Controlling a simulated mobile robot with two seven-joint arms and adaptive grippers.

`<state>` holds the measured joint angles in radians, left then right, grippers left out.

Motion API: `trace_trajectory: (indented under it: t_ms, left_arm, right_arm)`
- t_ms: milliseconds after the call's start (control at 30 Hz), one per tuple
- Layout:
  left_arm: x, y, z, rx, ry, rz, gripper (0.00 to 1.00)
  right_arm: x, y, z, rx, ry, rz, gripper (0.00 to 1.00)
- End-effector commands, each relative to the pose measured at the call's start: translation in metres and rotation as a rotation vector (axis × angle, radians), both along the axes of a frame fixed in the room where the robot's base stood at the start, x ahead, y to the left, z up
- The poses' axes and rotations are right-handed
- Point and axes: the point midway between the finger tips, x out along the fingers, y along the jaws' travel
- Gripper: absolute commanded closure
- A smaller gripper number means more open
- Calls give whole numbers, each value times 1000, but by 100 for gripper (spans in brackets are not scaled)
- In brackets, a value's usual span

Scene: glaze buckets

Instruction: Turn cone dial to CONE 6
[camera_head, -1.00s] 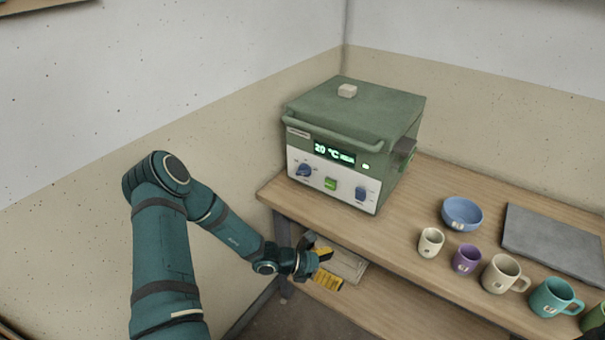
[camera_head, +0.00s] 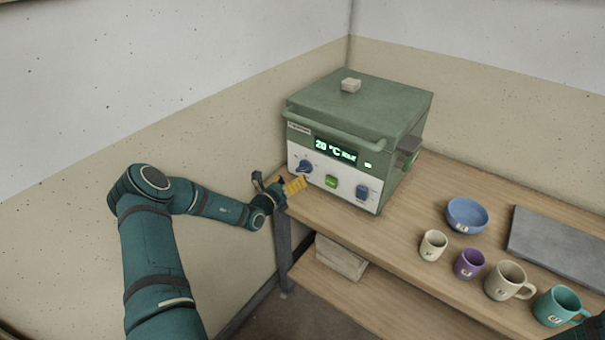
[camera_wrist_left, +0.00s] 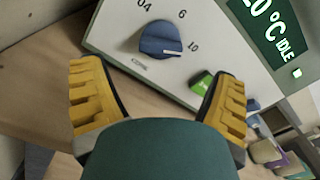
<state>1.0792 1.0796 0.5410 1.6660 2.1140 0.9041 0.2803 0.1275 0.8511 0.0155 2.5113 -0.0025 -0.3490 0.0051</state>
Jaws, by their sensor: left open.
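The cone dial is a blue knob (camera_head: 305,167) on the white front panel of a green kiln (camera_head: 350,110). In the left wrist view the dial (camera_wrist_left: 160,38) sits among the labels 04, 6 and 10, and its white pointer line points right, close to the 10. My left gripper (camera_head: 279,184) is in front of the panel, below and left of the dial. In the left wrist view its two yellow fingers (camera_wrist_left: 158,75) are spread wide and empty, with the dial beyond and between them, not touched. My right gripper is not in view.
A green button (camera_head: 331,182) and a second blue control (camera_head: 362,192) are right of the dial. The display (camera_head: 336,151) reads 20 °C IDLE. The kiln stands on a wooden table (camera_head: 400,225). A blue bowl (camera_head: 467,215) and several mugs stand to the right.

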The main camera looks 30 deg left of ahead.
Motion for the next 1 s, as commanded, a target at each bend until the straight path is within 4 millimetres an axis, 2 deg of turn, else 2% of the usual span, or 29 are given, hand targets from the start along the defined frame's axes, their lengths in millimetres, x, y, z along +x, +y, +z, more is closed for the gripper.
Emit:
trace_trajectory:
  t_ms: [100,333,500,767,800,933,967,1000]
  left_arm:
    - [23,-2,-1,0,-2,0,13]
    - [51,-4,-1,1,-1,-1,13]
    - [58,-5,0,-1,0,0,13]
    - [58,-5,0,0,1,0,14]
    - [58,-5,0,0,1,0,28]
    - [58,-5,0,0,1,0,73]
    - [58,-5,0,0,1,0,81]
    - [58,-5,0,0,1,0,81]
  right_arm:
    - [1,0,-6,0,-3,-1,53]
    - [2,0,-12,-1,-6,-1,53]
    - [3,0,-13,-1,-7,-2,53]
    - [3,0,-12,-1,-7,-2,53]
    - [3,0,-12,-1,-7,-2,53]
    - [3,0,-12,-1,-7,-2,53]
    - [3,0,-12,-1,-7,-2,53]
    - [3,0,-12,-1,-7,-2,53]
